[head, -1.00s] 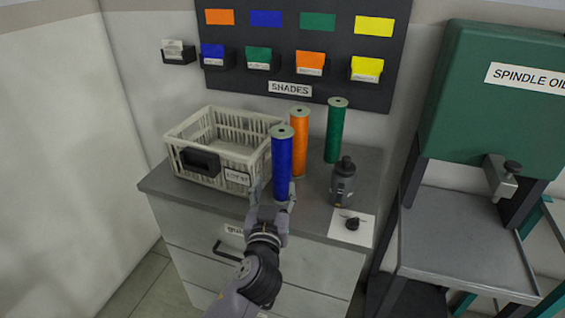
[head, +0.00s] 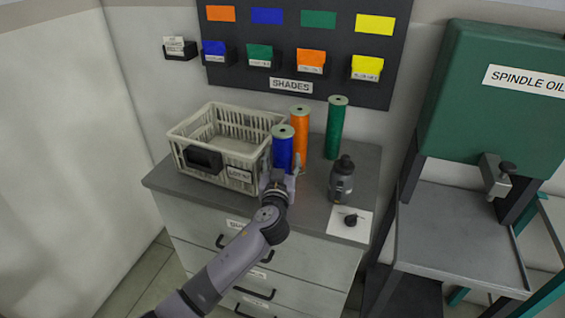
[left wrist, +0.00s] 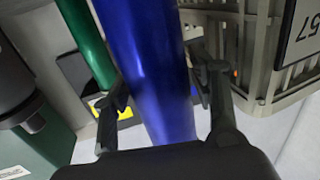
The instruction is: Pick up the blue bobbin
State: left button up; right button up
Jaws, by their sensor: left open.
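The blue bobbin (head: 283,148) stands upright on the grey cabinet top, just right of the crate. Its lower part is hidden behind my left gripper (head: 279,178) in the head view. In the left wrist view the blue bobbin (left wrist: 150,65) runs between the two fingers of my left gripper (left wrist: 165,110). The fingers are open, one on each side of it, and a gap shows beside the bobbin on each side. My right gripper is not in view.
An orange bobbin (head: 300,124) and a green bobbin (head: 335,128) stand close behind. The cream crate (head: 190,168) is to the left. A dark grey bottle (head: 341,180) and a white card (head: 349,225) with a black knob are to the right.

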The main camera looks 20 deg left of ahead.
pick_arm(q)
jog(key=c, duration=1.1)
jog(key=shift+c, duration=0.3)
jog(key=shift+r, duration=0.15)
